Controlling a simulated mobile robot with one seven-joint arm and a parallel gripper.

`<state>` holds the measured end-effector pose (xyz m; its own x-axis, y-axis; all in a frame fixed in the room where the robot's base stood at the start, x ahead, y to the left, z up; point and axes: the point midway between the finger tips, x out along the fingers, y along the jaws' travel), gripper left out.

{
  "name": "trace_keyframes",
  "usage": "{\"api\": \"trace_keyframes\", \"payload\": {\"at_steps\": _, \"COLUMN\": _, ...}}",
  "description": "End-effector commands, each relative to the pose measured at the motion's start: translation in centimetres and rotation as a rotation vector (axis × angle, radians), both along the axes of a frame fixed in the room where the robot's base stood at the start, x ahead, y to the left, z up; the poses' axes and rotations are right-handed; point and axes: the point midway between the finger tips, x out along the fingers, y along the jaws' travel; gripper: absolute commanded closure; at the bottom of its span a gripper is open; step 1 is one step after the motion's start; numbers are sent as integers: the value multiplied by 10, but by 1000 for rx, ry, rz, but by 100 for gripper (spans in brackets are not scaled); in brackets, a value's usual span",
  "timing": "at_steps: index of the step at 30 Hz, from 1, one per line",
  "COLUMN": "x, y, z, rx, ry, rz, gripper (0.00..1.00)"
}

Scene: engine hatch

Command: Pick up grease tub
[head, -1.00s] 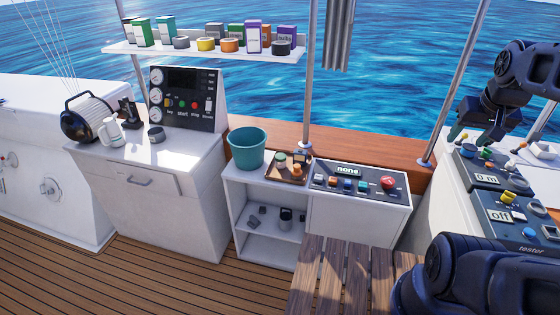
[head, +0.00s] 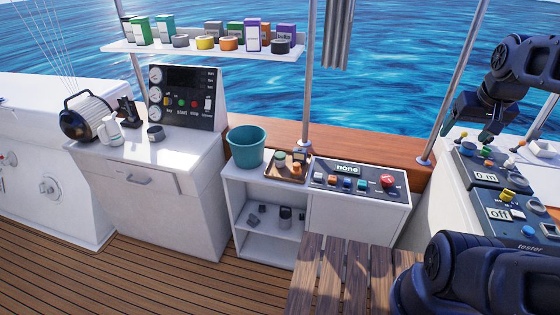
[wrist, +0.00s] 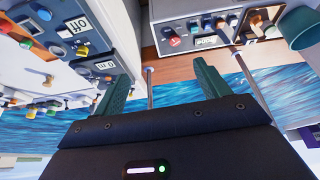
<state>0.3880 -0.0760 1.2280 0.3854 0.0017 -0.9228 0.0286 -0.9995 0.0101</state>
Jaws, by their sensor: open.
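No label I can read marks one tub as the grease tub. Several short round tubs stand on the high shelf (head: 130,47): a grey tub (head: 181,41), a yellow tub (head: 205,43), an orange tub (head: 229,44) and a black tub (head: 280,47). A dark grey tub (head: 155,132) stands on the left counter. Small green and orange-topped items sit in a brown tray (head: 283,177) on the low cabinet. My gripper (head: 468,130) is at the right, above the tester bench and far from these tubs. In the wrist view its teal fingers (wrist: 163,85) are apart, with nothing between them.
A teal bucket (head: 247,147) stands beside the tray, left of a button console (head: 361,183). A wooden slatted table (head: 343,280) is in front. Metal poles (head: 308,90) rise along the rail. The tester bench (head: 500,210) is crowded with controls. The deck at lower left is clear.

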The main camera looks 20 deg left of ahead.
Motion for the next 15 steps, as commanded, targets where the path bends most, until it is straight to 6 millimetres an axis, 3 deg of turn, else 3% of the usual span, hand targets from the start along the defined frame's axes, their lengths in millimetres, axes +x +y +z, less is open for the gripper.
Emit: {"api": "trace_keyframes", "payload": {"at_steps": 15, "x": 119, "y": 59, "z": 17, "rx": -98, "ry": 80, "rz": 338, "gripper": 25}}
